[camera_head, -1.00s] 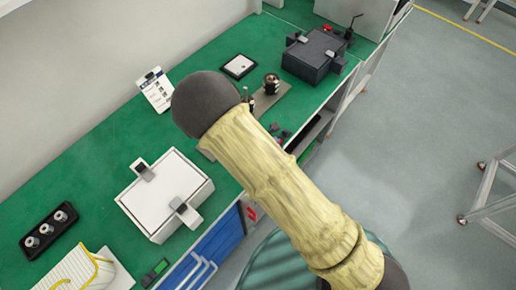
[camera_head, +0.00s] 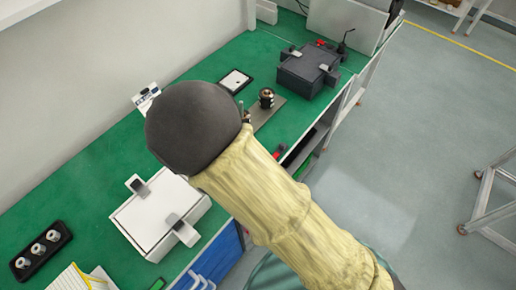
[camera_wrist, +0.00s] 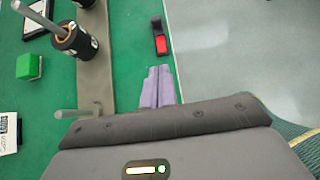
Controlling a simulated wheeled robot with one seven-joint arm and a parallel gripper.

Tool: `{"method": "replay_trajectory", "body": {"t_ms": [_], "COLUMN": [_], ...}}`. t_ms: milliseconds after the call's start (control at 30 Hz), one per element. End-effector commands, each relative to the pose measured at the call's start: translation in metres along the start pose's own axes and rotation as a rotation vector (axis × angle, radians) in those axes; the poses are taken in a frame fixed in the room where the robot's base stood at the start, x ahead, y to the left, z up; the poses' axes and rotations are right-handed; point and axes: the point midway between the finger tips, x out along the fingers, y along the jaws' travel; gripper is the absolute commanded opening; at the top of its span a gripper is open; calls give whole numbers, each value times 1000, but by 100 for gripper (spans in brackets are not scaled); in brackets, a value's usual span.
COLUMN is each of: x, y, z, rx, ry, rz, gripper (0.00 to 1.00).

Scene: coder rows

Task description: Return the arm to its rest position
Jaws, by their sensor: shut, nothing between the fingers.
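My arm crosses the middle of the head view, with a pale yellow sleeve and a dark rounded joint at its upper end. My gripper is hidden in the head view. In the wrist view, my gripper (camera_wrist: 158,88) shows as two pale purple fingers side by side beyond a dark grey housing. It is shut and empty, over the edge area of the green bench (camera_head: 80,178).
On the bench are a white box (camera_head: 155,222), a black box (camera_head: 307,72), a black tray with several round parts (camera_head: 40,250) and a dark cylinder on a grey plate (camera_wrist: 75,40). A green block (camera_wrist: 28,66) lies near it.

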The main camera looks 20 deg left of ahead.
Motion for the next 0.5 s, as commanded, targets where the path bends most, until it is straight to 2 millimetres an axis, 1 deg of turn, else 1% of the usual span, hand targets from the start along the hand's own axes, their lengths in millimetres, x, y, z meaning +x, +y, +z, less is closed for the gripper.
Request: {"method": "replay_trajectory", "body": {"t_ms": [233,300,367,467,500], "x": [0,2,4,11,14], "y": [0,-4,-10,-29,-40], "z": [0,4,10,26,35], "rx": [3,22,62,188,258], "ry": [1,6,18,52,71], "rz": [-2,-13,-36,-105,-141], "gripper": [0,0,0,0,0]}}
